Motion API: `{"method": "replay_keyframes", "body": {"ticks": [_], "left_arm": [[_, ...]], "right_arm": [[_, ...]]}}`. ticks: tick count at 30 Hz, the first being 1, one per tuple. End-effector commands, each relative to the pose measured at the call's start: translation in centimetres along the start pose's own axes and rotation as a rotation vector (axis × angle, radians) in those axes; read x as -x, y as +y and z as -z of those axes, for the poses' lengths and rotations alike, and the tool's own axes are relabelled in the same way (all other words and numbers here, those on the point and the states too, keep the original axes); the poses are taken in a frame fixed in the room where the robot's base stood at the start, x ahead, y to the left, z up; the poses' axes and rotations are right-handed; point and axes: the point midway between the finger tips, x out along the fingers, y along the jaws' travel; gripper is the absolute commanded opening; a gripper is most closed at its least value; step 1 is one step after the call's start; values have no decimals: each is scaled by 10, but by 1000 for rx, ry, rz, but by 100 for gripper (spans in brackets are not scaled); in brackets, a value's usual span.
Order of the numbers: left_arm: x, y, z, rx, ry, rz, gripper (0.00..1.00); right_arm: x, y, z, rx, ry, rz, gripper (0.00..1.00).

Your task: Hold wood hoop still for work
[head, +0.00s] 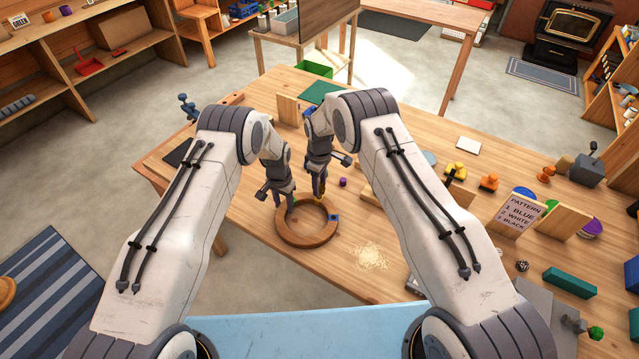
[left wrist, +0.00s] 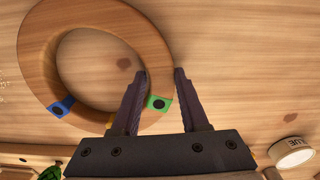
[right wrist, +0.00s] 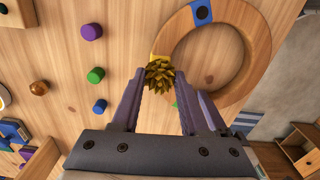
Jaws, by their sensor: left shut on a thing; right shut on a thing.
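The wood hoop (head: 306,242) is a thick brown ring lying flat on the table. It carries blue (left wrist: 62,106), green (left wrist: 158,103) and yellow (right wrist: 156,57) patches. My left gripper (head: 283,202) has its fingers on either side of the hoop's rim, shut on it beside the green patch. My right gripper (head: 320,196) is shut on a spiky yellow-brown tuft (right wrist: 159,78). The tuft is at the hoop's edge by the yellow patch, partly covering it. I cannot tell whether it touches the rim. The hoop also shows in the right wrist view (right wrist: 262,42).
Pale shavings (head: 370,257) lie right of the hoop. A purple peg (head: 343,182) stands behind it. A pattern sign (head: 513,212) and several coloured blocks crowd the table's right side. A round container (left wrist: 293,152) shows in the left wrist view. Bare wood lies left of the hoop.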

Motion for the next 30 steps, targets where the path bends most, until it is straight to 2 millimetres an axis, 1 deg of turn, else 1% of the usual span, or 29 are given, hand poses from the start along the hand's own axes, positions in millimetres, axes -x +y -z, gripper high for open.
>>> {"method": "replay_keyframes", "body": {"ticks": [8,9,11,20,23,26,30], "left_arm": [[0,0,0,0,0,0,0],[0,0,0,0,0,0,0],[0,0,0,0,0,0,0],[0,0,0,0,0,0,0],[0,0,0,0,0,0,0],[0,0,0,0,0,0,0],[0,0,0,0,0,0,0]], "right_arm": [[-4,0,0,0,0,0,0],[-4,0,0,0,0,0,55],[-3,0,0,0,0,0,78],[-3,0,0,0,0,0,79],[2,0,0,0,1,-1,79],[16,1,1,0,2,-2,79],[45,1,1,0,3,-3,79]]}}
